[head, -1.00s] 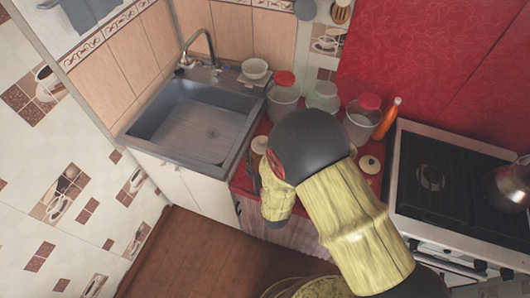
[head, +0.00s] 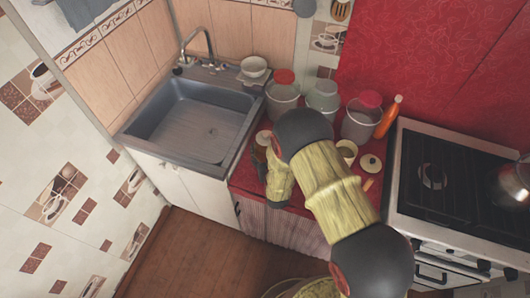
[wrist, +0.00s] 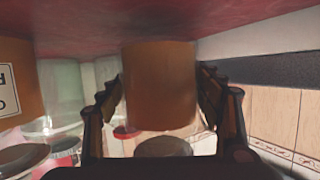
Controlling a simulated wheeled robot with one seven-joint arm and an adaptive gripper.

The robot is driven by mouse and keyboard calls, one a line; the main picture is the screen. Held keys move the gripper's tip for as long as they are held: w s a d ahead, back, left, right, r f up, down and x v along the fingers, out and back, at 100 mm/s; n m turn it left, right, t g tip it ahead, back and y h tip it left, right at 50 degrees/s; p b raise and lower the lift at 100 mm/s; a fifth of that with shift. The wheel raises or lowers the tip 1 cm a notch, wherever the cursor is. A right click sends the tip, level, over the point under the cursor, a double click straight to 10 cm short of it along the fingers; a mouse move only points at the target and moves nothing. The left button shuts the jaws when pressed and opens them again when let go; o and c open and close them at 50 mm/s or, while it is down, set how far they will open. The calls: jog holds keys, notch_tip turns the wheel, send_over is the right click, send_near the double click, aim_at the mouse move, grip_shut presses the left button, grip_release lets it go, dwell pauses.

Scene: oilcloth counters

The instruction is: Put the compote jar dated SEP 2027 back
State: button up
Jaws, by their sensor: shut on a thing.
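My gripper (wrist: 160,82) is shut on a jar of orange-brown contents (wrist: 160,100) in the wrist view, which is upside down. One finger is on each side of the jar, and its lid (wrist: 163,147) faces the picture's bottom. The jar's base is close to the red counter; I cannot tell if they touch. No date shows on it. Another orange-brown jar (wrist: 25,75) stands at the left edge with a partly cut-off white label (wrist: 10,90); its date is unreadable. In the head view, my arm hides most of the gripper, and a jar lid (head: 263,138) shows beside it.
Behind the arm stand red-lidded canisters (head: 283,98) (head: 362,122), a pale green one (head: 322,97) and an orange bottle (head: 388,116). An open cream pot (head: 347,150) and a round lid (head: 371,163) are right of the arm. The sink (head: 195,125) is left, the stove (head: 450,185) right.

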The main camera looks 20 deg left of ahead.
jog(key=shift+a+f, duration=0.1)
jog(key=shift+f, duration=0.55)
jog(key=o, duration=2)
jog(key=shift+f, duration=0.15)
jog(key=shift+o, duration=0.2)
jog(key=shift+s+r, duration=0.2)
jog(key=p+v, duration=0.1)
jog(key=v, duration=1)
jog(key=shift+s+d, duration=0.3)
